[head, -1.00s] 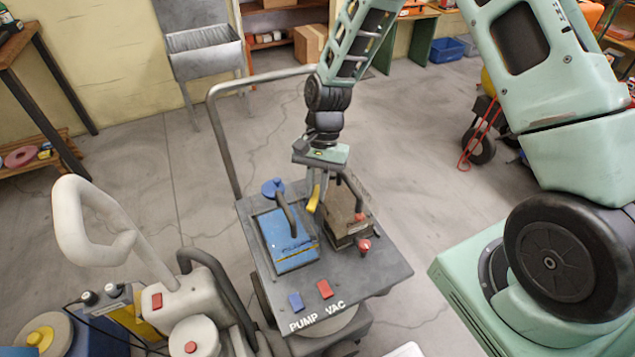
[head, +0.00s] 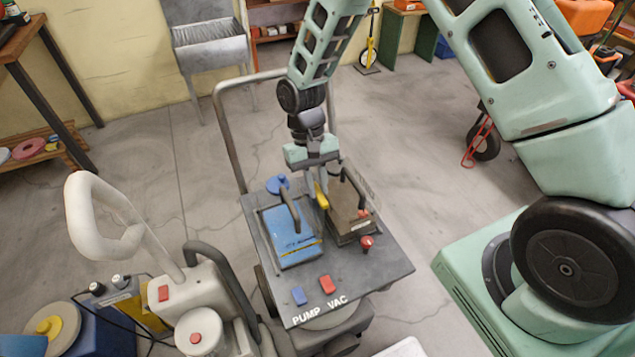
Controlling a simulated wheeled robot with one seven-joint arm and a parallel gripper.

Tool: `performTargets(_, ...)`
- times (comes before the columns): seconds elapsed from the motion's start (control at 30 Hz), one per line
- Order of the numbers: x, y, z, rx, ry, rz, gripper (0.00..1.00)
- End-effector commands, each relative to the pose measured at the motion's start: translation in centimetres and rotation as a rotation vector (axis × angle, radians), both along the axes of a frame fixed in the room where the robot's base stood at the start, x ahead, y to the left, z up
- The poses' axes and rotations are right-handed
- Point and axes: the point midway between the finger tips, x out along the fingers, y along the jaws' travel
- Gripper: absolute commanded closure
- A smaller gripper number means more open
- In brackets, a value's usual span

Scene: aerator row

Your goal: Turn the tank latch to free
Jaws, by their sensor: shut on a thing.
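A cart with a dark grey top (head: 345,284) stands in the middle of the head view, marked PUMP and VAC. A blue lid with a dark handle (head: 292,246) is on its left, and a brown box-like lid with a dark handle (head: 346,226) on its right. A yellow lever (head: 321,196), which seems to be the tank latch, stands between the two lids. My gripper (head: 322,183) points down over it and is shut on the lever. The fingers partly hide the lever's upper part.
A blue knob (head: 278,184) is at the cart's back left and a red knob (head: 367,242) at the right. Blue and red switches (head: 326,284) are near the front. A tall grey push handle (head: 228,140) rises behind. A white-handled machine (head: 200,310) stands close on the left.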

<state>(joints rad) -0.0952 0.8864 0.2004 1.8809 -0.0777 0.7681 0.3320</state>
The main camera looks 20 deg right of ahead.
Motion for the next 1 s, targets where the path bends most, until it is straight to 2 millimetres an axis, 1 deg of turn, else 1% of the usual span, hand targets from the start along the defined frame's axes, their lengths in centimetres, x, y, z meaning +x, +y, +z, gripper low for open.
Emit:
performTargets(0.57, 0.08, 0.02, 0.09, 0.000, -0.002, 0.030, 1.00)
performTargets(0.6, 0.08, 0.02, 0.09, 0.000, -0.002, 0.030, 0.73)
performTargets(0.63, 0.08, 0.02, 0.08, 0.000, -0.002, 0.030, 0.64)
performTargets(0.67, 0.07, 0.02, 0.08, 0.000, -0.002, 0.030, 0.62)
performTargets(0.9, 0.04, 0.03, 0.05, 0.000, -0.001, 0.028, 0.62)
performTargets(1.0, 0.21, 0.04, 0.32, 0.000, -0.003, 0.028, 0.62)
